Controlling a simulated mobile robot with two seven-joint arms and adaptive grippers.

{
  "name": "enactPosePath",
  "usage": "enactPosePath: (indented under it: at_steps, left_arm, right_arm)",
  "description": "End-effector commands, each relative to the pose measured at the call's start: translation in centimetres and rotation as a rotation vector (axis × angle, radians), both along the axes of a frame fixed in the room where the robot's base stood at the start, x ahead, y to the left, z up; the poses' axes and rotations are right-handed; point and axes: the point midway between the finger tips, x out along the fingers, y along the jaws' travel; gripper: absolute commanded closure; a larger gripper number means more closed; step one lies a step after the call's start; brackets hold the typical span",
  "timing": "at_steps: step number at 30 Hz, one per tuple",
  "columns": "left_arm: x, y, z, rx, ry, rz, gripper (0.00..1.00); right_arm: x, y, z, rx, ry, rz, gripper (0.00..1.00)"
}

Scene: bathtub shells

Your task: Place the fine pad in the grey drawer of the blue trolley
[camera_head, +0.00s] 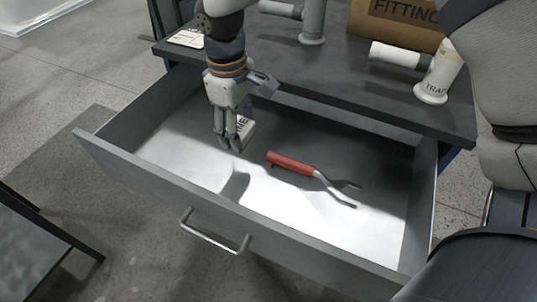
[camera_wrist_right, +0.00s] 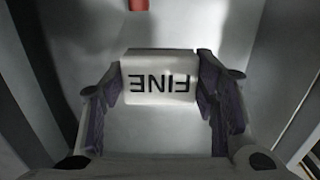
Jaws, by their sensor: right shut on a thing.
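The fine pad (camera_head: 247,127) is a small white block marked FINE, seen partly behind the fingers in the head view. My right gripper (camera_head: 232,146) is shut on it, inside the outline of the open grey drawer (camera_head: 160,176). In the right wrist view the pad (camera_wrist_right: 160,88) sits between the two fingers (camera_wrist_right: 160,100), its lettering upside down. A shadow lies on the drawer floor in front of the gripper; the pad looks held above the floor. The blue trolley's dark top (camera_head: 330,68) is behind the drawer. My left gripper is not in view.
A red-handled tool (camera_head: 292,163) lies in the drawer, right of the gripper. On the trolley top stand a FITTING box (camera_head: 400,22), a white fitting marked TRA (camera_head: 437,80), a grey fitting (camera_head: 312,22) and a card (camera_head: 187,38). The drawer's left floor is clear.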

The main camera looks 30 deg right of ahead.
Motion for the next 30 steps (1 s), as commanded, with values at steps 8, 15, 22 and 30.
enactPosePath:
  at_steps: [8, 15, 22, 30]
  left_arm:
    - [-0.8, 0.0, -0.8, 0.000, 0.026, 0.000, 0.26]
    - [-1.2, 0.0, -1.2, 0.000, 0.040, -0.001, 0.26]
    - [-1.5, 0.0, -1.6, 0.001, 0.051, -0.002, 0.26]
    - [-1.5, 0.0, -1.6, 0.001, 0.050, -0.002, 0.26]
  right_arm:
    - [-1.1, -2.5, -2.7, -0.042, 0.081, -0.007, 0.68]
    - [-1.0, -2.5, -6.3, -0.040, 0.075, -0.007, 0.68]
    - [-1.0, -2.4, -9.1, -0.039, 0.070, -0.008, 0.68]
    - [-1.0, -2.4, -9.2, -0.039, 0.070, -0.009, 0.37]
